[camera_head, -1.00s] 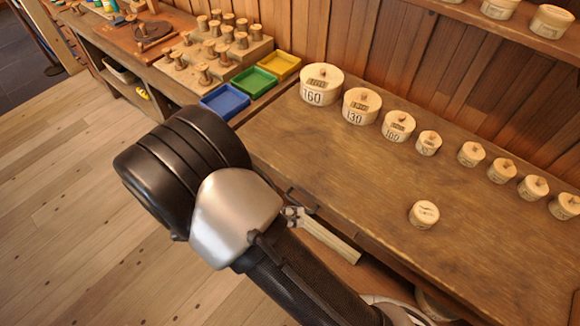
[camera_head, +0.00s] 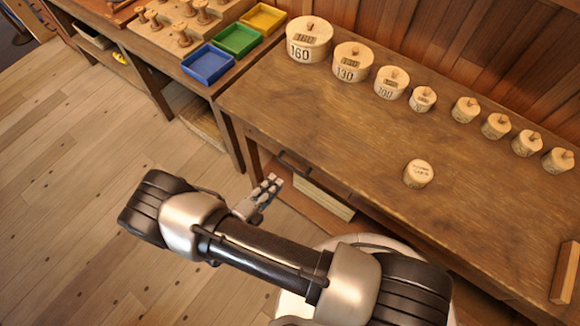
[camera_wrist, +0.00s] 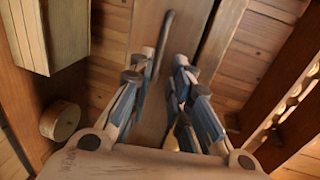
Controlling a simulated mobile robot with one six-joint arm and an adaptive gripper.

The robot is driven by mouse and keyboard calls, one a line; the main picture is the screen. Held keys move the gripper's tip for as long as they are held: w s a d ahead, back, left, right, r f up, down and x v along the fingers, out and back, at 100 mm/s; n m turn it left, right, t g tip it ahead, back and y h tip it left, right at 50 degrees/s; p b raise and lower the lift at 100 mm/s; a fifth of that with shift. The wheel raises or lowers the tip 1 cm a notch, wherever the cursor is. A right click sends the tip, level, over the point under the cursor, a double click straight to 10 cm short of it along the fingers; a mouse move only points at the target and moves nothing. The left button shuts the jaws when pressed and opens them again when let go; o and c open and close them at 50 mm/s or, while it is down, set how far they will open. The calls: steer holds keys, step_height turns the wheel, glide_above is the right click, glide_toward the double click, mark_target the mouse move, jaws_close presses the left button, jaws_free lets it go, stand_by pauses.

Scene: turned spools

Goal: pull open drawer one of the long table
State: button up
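The long table (camera_head: 330,130) has a brown wooden top. A dark bar handle (camera_head: 293,163) sits on its front edge near the left end, on a drawer front that looks closed. My gripper (camera_head: 272,184) is just in front of and below this handle in the head view. In the wrist view, my gripper (camera_wrist: 163,58) is open, with two blue-and-grey fingers apart. The dark handle (camera_wrist: 164,40) shows in the gap between the fingertips, in front of the wooden drawer front (camera_wrist: 148,98). I cannot tell whether the fingers touch it. No drawer number is readable.
Several round lidded boxes stand along the table's back, and one small round box (camera_head: 418,173) stands nearer the front. A pale block (camera_head: 322,197) lies below the tabletop. A side bench with blue (camera_head: 208,64), green and yellow trays is at left. Floor is clear at left.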

mark_target(290, 167)
steer(key=b+x, duration=0.1)
steer(key=x, duration=0.8)
steer(key=shift+w+d, duration=0.2)
steer(key=shift+w, duration=0.1)
steer(key=shift+c, duration=0.2)
jaws_close()
